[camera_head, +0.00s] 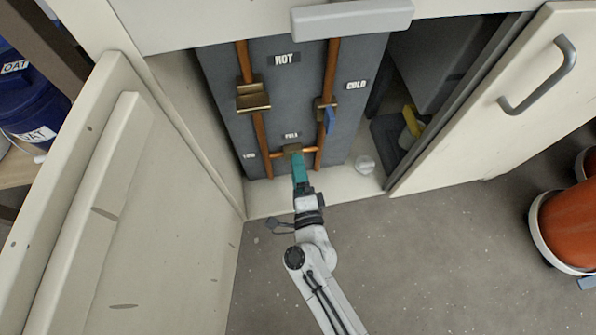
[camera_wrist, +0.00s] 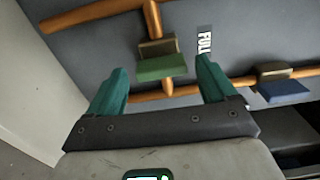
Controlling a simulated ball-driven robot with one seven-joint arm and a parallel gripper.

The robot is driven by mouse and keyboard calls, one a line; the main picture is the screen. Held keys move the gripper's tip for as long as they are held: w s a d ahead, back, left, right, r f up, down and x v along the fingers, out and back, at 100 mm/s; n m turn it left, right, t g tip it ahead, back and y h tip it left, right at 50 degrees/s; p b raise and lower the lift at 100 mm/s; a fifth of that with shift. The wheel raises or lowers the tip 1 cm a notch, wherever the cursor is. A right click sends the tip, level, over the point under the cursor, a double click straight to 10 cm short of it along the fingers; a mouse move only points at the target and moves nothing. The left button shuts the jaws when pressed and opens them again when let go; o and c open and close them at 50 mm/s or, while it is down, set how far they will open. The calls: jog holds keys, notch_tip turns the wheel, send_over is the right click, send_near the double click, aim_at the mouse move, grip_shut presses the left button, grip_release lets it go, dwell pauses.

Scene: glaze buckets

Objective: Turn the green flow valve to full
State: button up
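The green flow valve (camera_wrist: 161,68) shows in the wrist view as a flat green handle on a brass body, on a copper pipe. In the head view its brass body (camera_head: 292,148) sits low on the grey panel, and my gripper hides the handle. A "FULL" label (camera_wrist: 204,42) lies right of the valve in the wrist view; the same label (camera_head: 291,135) is just above it in the head view. My gripper (camera_wrist: 163,82) is open, its teal fingers on either side of the handle, with no clear contact. It also shows in the head view (camera_head: 299,165).
A blue-handled valve (camera_head: 330,120) is on the right pipe near "COLD"; a brass valve (camera_head: 253,97) is on the left pipe. Open cabinet doors stand left (camera_head: 80,215) and right (camera_head: 500,110). Orange buckets (camera_head: 570,228) stand far right.

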jog(key=p+v, duration=0.1)
jog(key=v, duration=0.9)
jog(key=shift+s+p, duration=0.35)
jog(key=shift+s, duration=0.05)
jog(key=shift+w+r, duration=0.1)
